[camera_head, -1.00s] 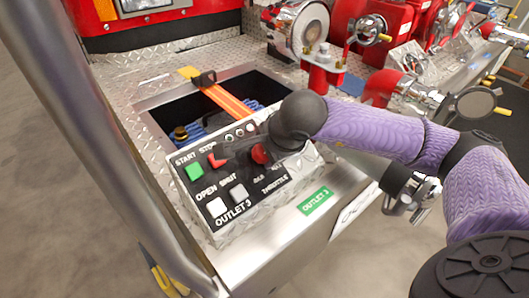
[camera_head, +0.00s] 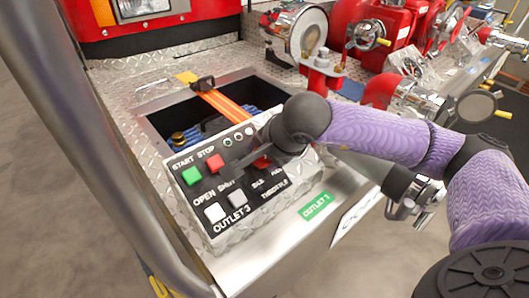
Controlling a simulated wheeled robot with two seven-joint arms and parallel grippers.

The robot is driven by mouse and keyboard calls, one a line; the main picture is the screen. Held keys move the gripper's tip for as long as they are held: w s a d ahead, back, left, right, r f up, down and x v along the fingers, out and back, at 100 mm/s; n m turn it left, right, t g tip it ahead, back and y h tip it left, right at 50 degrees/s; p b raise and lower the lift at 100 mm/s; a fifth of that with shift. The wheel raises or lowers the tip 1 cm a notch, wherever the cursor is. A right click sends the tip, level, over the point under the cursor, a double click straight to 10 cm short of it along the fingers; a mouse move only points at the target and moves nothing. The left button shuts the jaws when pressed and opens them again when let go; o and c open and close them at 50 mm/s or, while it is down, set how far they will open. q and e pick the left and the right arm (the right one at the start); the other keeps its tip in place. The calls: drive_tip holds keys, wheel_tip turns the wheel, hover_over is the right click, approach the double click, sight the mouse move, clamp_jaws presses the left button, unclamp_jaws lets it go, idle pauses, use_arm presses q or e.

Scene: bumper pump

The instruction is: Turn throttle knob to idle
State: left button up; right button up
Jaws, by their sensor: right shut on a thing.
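The control panel (camera_head: 244,215) is a black plate on a sloped metal box, with START, STOP, OPEN, SHUT, IDLE and THROTTLE labels. The red throttle knob (camera_head: 262,162) is at its upper right, above the THROTTLE label, mostly hidden by my right gripper. My right gripper (camera_head: 240,160) comes in from the right, its dark fingers low over the panel and shut on the knob. The knob's pointing direction cannot be made out. The left gripper is out of view.
A green START button (camera_head: 191,175), a red STOP button (camera_head: 214,163) and two pale buttons lie close to the fingers. Behind is an open bay with an orange strap (camera_head: 226,106). Red and chrome pump fittings (camera_head: 322,72) stand close behind my right arm.

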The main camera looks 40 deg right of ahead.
drive_tip(key=o, duration=1.3)
drive_tip(key=shift+c, duration=0.2)
drive_tip(key=shift+s+r, duration=0.2)
drive_tip(key=shift+r, duration=0.15)
drive_tip(key=p+v, duration=0.3)
drive_tip(key=v, duration=0.6)
drive_tip(key=shift+s, duration=0.15)
